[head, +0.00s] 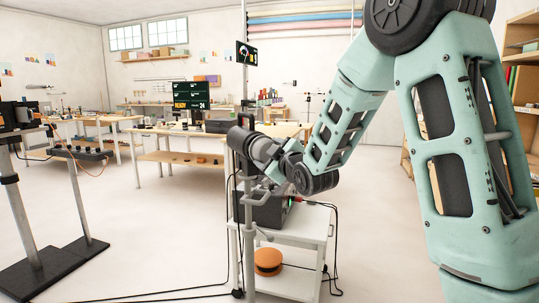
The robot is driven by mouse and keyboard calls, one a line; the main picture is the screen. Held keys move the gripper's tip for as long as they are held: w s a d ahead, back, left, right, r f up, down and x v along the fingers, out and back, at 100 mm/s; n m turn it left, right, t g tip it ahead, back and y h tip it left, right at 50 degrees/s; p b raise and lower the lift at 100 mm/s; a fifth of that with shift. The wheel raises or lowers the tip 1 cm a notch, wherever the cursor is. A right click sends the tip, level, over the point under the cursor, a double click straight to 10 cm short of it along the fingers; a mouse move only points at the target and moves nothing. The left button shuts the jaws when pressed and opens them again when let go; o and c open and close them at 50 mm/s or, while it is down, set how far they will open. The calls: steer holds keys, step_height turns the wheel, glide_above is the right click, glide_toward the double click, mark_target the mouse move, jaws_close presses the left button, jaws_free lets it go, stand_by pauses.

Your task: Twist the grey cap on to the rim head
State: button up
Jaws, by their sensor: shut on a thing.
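The rim head (239,140) is a dark, round lamp head on top of an upright grey stand, a little left of the middle of the head view. My gripper (261,152) reaches to it from the right, with the wrist bent low beside it. The gripper is small in this view and its fingers are partly lost against the grey and dark parts there. It is shut on the grey cap, up at the rim head's front. The cap's outline cannot be told apart from the gripper, nor how it sits on the head.
A white cart (291,236) stands just behind the stand, with a dark box (268,212) on top and an orange disc (268,262) low down. Black cables hang around it. Another stand (26,215) is at left. Workbenches line the back; the floor between is clear.

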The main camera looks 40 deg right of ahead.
steer(key=shift+w+d+b, duration=0.1)
steer(key=shift+w+b, duration=0.8)
steer(key=shift+w, duration=0.05)
stand_by(2.8)
steer(key=shift+m+b, duration=0.6)
steer(key=shift+m, duration=1)
steer(key=shift+w+m, duration=0.1)
steer(key=shift+m, duration=0.6)
steer(key=shift+m+b, duration=0.35)
steer(key=shift+m, duration=0.45)
steer(key=m, duration=0.2)
steer(key=shift+r+m, duration=0.1)
steer(key=shift+m, duration=0.2)
